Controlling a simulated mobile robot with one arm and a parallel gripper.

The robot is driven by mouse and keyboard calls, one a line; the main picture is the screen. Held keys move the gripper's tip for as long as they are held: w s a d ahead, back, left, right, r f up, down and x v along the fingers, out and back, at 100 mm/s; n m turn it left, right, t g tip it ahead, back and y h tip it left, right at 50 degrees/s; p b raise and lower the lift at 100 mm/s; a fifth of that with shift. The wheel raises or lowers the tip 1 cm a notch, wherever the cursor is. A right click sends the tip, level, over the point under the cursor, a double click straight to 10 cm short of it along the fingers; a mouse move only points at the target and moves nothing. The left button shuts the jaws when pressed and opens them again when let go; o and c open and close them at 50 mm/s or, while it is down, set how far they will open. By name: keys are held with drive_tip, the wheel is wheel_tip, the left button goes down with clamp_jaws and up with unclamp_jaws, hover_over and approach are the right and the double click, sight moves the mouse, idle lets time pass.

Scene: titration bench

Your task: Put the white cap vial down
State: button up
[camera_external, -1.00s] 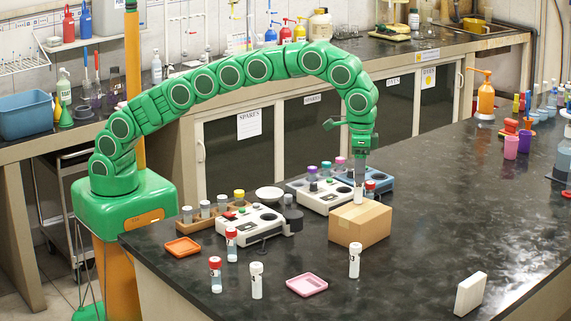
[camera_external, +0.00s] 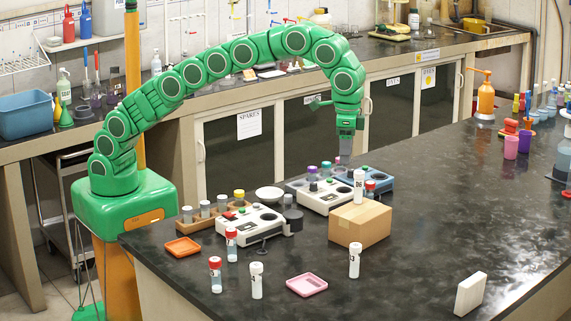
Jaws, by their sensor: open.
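A white cap vial (camera_external: 358,187) marked "06" stands upright, apparently on top of the brown cardboard box (camera_external: 360,222). My gripper (camera_external: 345,160) is open and empty, behind and to the left of this vial, close above the instruments. Its fingertips are small and partly hidden among the things there. Two other white cap vials stand upright on the bench: one (camera_external: 354,260) in front of the box and one (camera_external: 257,281) at the front left.
Red cap vials (camera_external: 215,274) stand at the left, near an orange tray (camera_external: 183,249). A pink tray (camera_external: 306,285) lies at the front. White instruments (camera_external: 330,196) and a blue one (camera_external: 366,180) stand behind the box. The bench to the right is mostly clear, with a white block (camera_external: 470,294).

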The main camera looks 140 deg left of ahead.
drive_tip(key=s+d+r+m, duration=0.2)
drive_tip(key=s+d+r, duration=0.2)
drive_tip(key=s+d, duration=0.7)
drive_tip(key=s+d+r+m, duration=0.25)
drive_tip(key=s+d, duration=0.65)
drive_tip(key=d, duration=0.5)
drive_tip(key=s+d+f+m, duration=0.1)
drive_tip(key=s+d+f, duration=0.1)
drive_tip(key=s, duration=0.8)
drive_tip(key=s+d+f+m+g, duration=0.1)
drive_tip(key=s+d+f, duration=0.2)
drive_tip(key=s, duration=0.7)
drive_tip(key=s+d+f+m, duration=0.1)
drive_tip(key=s+d+f, duration=0.1)
drive_tip(key=s+d, duration=0.4)
drive_tip(key=s, duration=0.4)
drive_tip(key=shift+s+f+m+g, duration=0.2)
drive_tip(key=shift+f+m+g, duration=0.1)
drive_tip(key=shift+f+m, duration=0.05)
drive_tip(key=shift+o, duration=0.2)
